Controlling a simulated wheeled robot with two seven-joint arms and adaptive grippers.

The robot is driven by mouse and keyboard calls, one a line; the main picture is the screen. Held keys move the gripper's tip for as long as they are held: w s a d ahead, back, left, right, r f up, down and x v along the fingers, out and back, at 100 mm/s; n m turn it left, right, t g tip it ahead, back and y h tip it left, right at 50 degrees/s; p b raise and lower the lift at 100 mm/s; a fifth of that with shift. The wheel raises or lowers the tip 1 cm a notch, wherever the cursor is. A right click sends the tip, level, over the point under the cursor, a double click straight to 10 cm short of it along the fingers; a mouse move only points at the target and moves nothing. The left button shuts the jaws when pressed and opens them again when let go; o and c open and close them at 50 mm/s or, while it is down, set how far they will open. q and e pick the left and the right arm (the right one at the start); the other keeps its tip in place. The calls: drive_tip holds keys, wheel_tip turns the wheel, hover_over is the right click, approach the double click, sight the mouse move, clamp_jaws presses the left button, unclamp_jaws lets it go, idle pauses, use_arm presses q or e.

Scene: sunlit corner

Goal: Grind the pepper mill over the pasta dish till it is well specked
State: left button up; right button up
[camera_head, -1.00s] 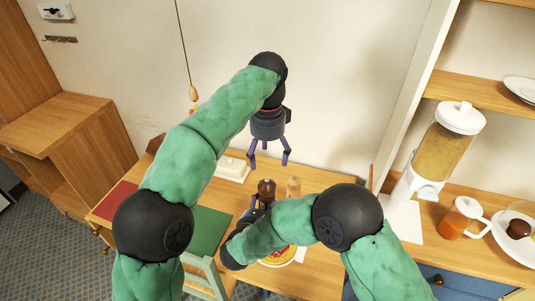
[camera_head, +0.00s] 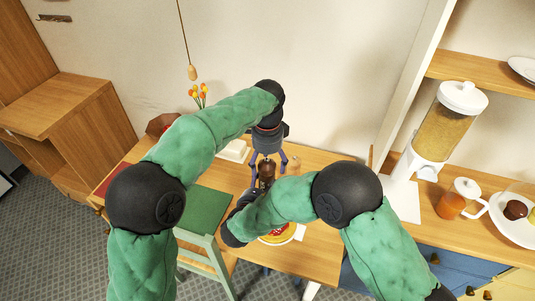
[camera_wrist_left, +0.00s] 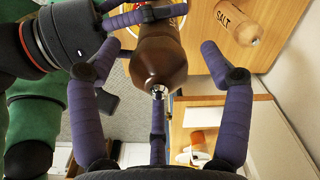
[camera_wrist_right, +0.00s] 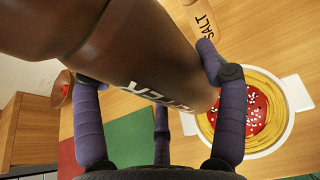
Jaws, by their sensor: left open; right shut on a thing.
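The dark brown pepper mill (camera_head: 266,170) is held by my right gripper (camera_head: 246,200), mostly hidden by my right forearm. The right wrist view shows the fingers around the mill's lettered body (camera_wrist_right: 130,45). My left gripper (camera_head: 269,160) is open just above the mill; in the left wrist view its spread fingers surround the mill's silver-knobbed top (camera_wrist_left: 158,75) without clearly touching it. The pasta dish (camera_head: 279,236) is partly hidden by my right arm. In the right wrist view, the mill's lower end overlaps the pasta's edge; the red sauce (camera_wrist_right: 257,108) carries white bits. Any pepper specks are too small to tell.
A wooden salt shaker (camera_wrist_left: 240,22) stands on the table close by the mill. A white butter dish (camera_head: 234,151) and orange flowers (camera_head: 199,95) are farther back. A green placemat (camera_head: 203,208) lies left; the shelf counter with a grain dispenser (camera_head: 447,125) stands right.

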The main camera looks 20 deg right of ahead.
use_arm(q)
drive_tip(key=shift+f, duration=0.35)
drive_tip(key=c, duration=1.3)
drive_tip(key=shift+o, duration=0.2)
drive_tip(key=m, duration=0.4)
drive_tip(key=shift+m, duration=0.3)
use_arm(e)
drive_tip(key=shift+r, duration=0.1)
use_arm(q)
drive_tip(key=m, duration=0.5)
drive_tip(key=shift+d, duration=0.1)
drive_tip(key=m, duration=0.4)
drive_tip(key=shift+m, duration=0.4)
use_arm(e)
drive_tip(key=shift+a, duration=0.1)
use_arm(q)
drive_tip(key=m, duration=0.5)
use_arm(e)
drive_tip(key=shift+w, duration=0.1)
